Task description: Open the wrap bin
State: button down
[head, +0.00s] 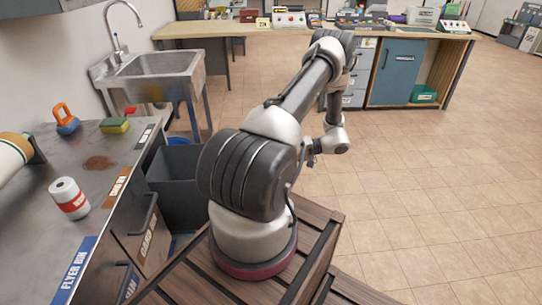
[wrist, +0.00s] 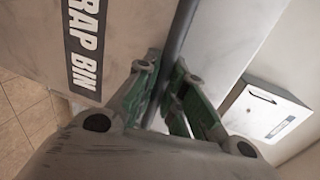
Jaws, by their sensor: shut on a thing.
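The wrap bin front (wrist: 125,25) fills the upper left of the wrist view. It is a pale grey panel with a dark label (wrist: 88,40) on which "RAP BIN" can be read. A dark bar-shaped handle (wrist: 182,25) runs beside the panel's right edge. My gripper (wrist: 165,88) has its green fingers closed around this handle, one on each side. In the head view my arm reaches away over the floor and bends down. The fingers and the wrap bin cannot be made out there.
A white box with a slot and label (wrist: 268,115) is at the right of the wrist view. In the head view, a metal counter (head: 90,225) is on the left, a dark grey bin (head: 180,190) beside it, and a sink (head: 155,75) behind. Tiled floor (head: 430,170) lies open on the right.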

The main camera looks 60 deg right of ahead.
jog(key=c, duration=1.5)
grip_release()
jog(key=v, duration=1.2)
jog(key=shift+f, duration=0.1)
